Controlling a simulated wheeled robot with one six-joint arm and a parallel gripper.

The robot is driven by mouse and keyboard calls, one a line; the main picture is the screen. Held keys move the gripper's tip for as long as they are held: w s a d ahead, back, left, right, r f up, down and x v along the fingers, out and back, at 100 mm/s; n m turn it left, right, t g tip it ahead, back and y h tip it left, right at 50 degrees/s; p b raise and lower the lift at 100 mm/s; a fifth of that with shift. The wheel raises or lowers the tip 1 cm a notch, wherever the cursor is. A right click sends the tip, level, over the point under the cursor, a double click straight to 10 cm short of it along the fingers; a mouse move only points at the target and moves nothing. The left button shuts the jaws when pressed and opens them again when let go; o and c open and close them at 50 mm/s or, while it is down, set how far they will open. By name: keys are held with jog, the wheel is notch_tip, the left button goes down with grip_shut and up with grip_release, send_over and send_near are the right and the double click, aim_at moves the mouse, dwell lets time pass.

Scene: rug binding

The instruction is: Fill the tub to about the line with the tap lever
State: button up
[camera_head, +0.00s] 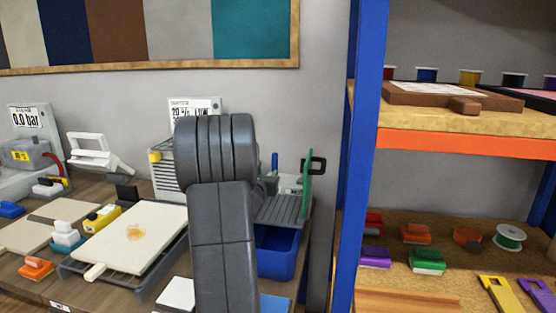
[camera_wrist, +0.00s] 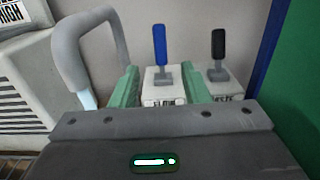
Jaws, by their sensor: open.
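In the wrist view, my gripper (camera_wrist: 160,82) is open, with its two green fingers apart. A blue lever (camera_wrist: 160,45) stands upright on a white block between and beyond the fingers; I cannot tell whether they touch it. The lever's blue top also shows in the head view (camera_head: 275,161). A grey curved spout (camera_wrist: 90,50) is left of the fingers, with a pale blue patch below its end that may be water. In the head view, a blue tub (camera_head: 279,252) is partly hidden behind my arm. Its line and water level are not visible.
A second lever, black (camera_wrist: 218,44), stands on another white block to the right. A green panel (camera_head: 307,170) stands at the right of the grey rack. A blue shelf post (camera_head: 361,150) is close on the right. A cream board (camera_head: 130,236) lies left of my arm.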

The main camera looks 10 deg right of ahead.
aim_at(274, 161)
jog(key=p+x, duration=0.4)
jog(key=x, duration=0.9)
grip_shut()
